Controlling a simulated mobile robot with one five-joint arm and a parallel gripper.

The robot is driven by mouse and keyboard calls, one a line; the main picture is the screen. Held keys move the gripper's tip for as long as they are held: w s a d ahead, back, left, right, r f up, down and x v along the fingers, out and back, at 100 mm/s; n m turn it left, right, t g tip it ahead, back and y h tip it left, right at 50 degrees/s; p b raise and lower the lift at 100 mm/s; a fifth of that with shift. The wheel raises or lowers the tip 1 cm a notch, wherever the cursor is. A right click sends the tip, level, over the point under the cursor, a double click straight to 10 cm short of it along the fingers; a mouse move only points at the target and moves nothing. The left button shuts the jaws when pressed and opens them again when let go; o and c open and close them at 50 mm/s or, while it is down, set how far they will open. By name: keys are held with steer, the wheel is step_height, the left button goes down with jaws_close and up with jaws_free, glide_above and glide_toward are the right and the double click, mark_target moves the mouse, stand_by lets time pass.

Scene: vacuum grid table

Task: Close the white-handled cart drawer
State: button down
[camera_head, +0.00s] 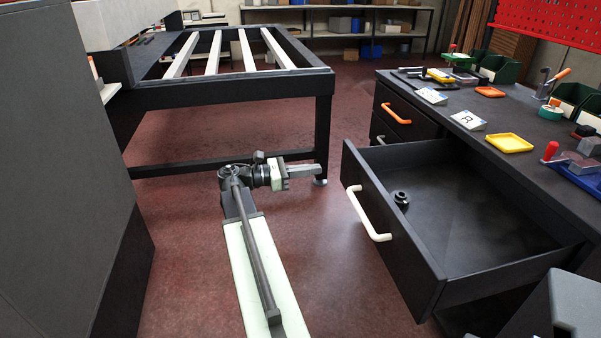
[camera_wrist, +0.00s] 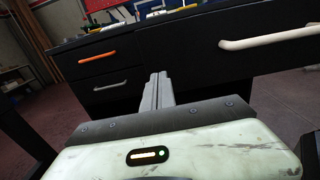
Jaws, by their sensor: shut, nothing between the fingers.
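The white-handled drawer (camera_head: 395,251) of the dark cart is pulled far out in the head view, its inside showing. A small black round part (camera_head: 401,199) lies in it. Its white handle (camera_head: 368,213) is on the front panel, and the handle also shows at the upper right of the wrist view (camera_wrist: 268,39). My gripper (camera_head: 318,169) is shut and empty. It points toward the cart, to the left of the drawer front and apart from it. In the wrist view my closed fingers (camera_wrist: 158,82) point at the cart, left of the white handle.
A drawer with an orange handle (camera_head: 397,114) is shut, farther back on the cart. Red floor (camera_head: 330,270) is clear before the drawer.

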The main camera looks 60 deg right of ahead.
mark_target(344, 166)
steer(key=x, duration=0.7)
steer(key=shift+s, duration=0.1)
steer(key=shift+d, duration=0.15)
